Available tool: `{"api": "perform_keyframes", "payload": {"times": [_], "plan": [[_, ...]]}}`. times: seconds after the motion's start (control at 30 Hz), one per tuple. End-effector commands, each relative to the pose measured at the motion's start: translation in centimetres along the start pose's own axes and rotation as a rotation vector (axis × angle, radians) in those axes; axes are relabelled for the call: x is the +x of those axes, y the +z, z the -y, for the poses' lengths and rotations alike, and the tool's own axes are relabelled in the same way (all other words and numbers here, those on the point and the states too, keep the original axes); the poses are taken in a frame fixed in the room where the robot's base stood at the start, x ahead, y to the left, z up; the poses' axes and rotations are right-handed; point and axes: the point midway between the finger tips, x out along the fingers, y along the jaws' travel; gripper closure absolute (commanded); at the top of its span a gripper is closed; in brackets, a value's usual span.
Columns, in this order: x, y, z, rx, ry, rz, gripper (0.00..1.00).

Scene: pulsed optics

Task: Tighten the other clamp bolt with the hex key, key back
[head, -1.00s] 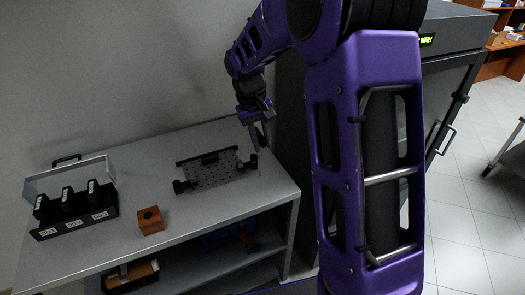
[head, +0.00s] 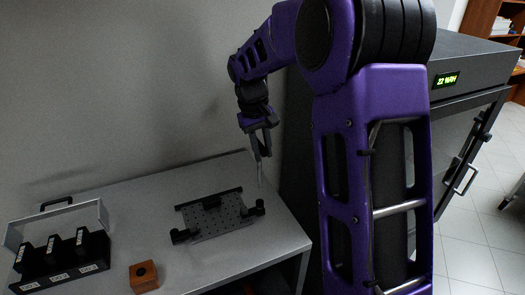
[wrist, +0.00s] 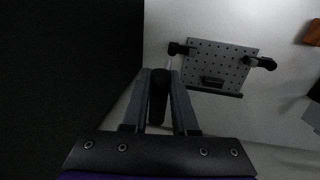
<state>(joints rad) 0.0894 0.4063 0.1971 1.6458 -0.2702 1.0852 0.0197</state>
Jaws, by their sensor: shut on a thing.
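My gripper (head: 259,142) is shut on the hex key (wrist: 157,97), whose dark handle sits between the fingers in the wrist view. In the head view its thin shaft points down, above the bench and apart from the plate. The perforated plate (head: 222,220) lies on the bench with a dark clamp at each end: the left clamp (head: 181,236) and the right clamp (head: 257,208). The plate also shows in the wrist view (wrist: 215,62). The clamp bolts are too small to make out. An orange-brown block (head: 144,277) with a hole in its top stands at the front.
A black rack (head: 62,268) with several labelled dark units and a light frame stands at the bench's left. A dark cabinet with a lit green display (head: 447,80) is on the right. The bench (head: 135,215) is clear between rack and plate.

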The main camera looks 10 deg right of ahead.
Motion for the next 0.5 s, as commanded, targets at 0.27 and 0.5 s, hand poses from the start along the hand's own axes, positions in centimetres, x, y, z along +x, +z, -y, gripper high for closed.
{"api": "perform_keyframes", "payload": {"times": [0.27, 0.5], "plan": [[1.0, 0.0, 0.2, -0.001, 0.0, -0.001, 1.0], [3.0, 0.0, 0.5, 0.0, 0.0, -0.001, 1.0]]}}
